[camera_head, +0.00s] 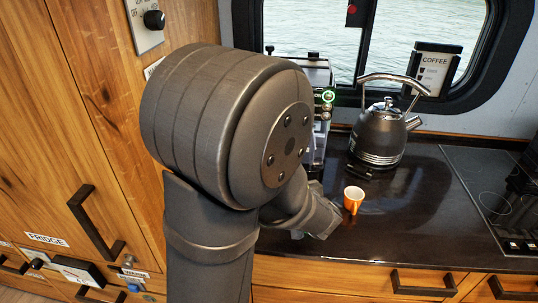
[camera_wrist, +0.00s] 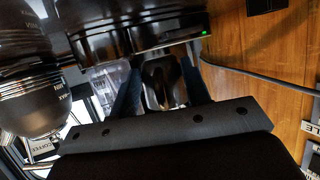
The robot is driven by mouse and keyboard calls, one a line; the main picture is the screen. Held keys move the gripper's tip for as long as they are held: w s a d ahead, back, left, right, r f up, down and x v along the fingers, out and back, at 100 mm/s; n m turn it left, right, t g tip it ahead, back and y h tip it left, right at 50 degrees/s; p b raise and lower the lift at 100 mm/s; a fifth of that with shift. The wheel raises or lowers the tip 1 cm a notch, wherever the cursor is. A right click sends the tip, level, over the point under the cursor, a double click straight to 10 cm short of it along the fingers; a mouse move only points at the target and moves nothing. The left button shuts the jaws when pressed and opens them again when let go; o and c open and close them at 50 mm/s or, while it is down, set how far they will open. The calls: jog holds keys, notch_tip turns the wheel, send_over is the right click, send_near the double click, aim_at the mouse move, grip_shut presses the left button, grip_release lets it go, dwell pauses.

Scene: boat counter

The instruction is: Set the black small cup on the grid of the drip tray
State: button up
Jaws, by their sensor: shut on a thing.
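My gripper (camera_wrist: 162,92) shows in the wrist view, with a dark finger on each side. It is shut on a dark, glossy object, the black small cup (camera_wrist: 160,78), which is partly hidden and in shadow. In the head view my arm hides the cup and fingertips. The coffee machine (camera_head: 318,75) stands behind my arm, and its lower part is hidden. In the wrist view a broad black glossy part with a green light (camera_wrist: 140,40) lies just beyond the fingers. I cannot make out the drip tray's grid or whether the cup touches it.
An orange cup (camera_head: 353,199) stands on the dark counter (camera_head: 410,220), right of my gripper. A dark kettle (camera_head: 382,132) stands behind it. A hob (camera_head: 495,185) is at the right. A wooden wall (camera_wrist: 255,65) is close beside the gripper in the wrist view.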

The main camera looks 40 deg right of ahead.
jog(key=shift+w+d, duration=0.1)
jog(key=shift+d, duration=0.1)
jog(key=w+d, duration=0.2)
jog(key=w, duration=0.3)
jog(key=w+d, duration=0.2)
jog(key=w, duration=0.3)
jog(key=w+d, duration=0.2)
jog(key=w, duration=0.4)
jog(key=shift+d+f, duration=0.1)
jog(key=shift+d, duration=0.25)
jog(key=shift+f, duration=0.25)
jog(key=shift+f, duration=0.15)
jog(key=o, duration=1)
